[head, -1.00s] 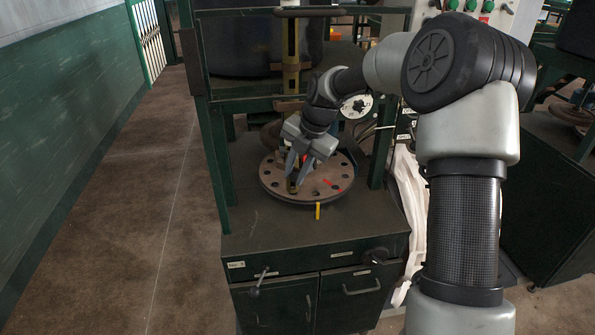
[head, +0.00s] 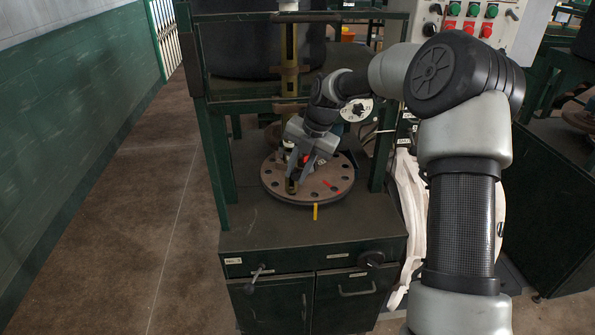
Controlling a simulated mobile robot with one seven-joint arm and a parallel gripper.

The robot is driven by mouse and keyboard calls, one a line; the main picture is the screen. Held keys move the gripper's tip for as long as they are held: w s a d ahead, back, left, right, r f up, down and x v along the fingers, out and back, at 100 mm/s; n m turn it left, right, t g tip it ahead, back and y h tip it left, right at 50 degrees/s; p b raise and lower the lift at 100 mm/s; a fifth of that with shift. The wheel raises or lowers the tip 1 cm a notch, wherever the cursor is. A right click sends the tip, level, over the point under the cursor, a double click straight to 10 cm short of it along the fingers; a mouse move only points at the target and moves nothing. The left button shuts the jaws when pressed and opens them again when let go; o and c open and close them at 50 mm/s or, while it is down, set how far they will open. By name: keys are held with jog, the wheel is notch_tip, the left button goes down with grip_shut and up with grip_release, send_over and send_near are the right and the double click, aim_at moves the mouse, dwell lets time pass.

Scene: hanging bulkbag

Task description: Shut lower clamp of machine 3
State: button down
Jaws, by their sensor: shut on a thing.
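The machine (head: 310,226) stands ahead of me, a dark green frame on a cabinet. A small label (head: 233,261) sits at the cabinet's upper left; its number is too small to read surely. My gripper (head: 297,183) points down over the plate's left side. It is shut on a small dark and brass-coloured piece (head: 291,186), apparently part of the lower clamp, standing on the plate. The fingers partly hide this piece.
Green frame posts (head: 215,170) rise on both sides of the plate. A control box (head: 475,25) with red and green buttons is at upper right. White cloth (head: 405,215) hangs beside the cabinet. The floor on the left (head: 130,220) is clear.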

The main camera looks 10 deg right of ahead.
jog(key=c, duration=1.5)
grip_release()
jog(key=shift+s, duration=0.1)
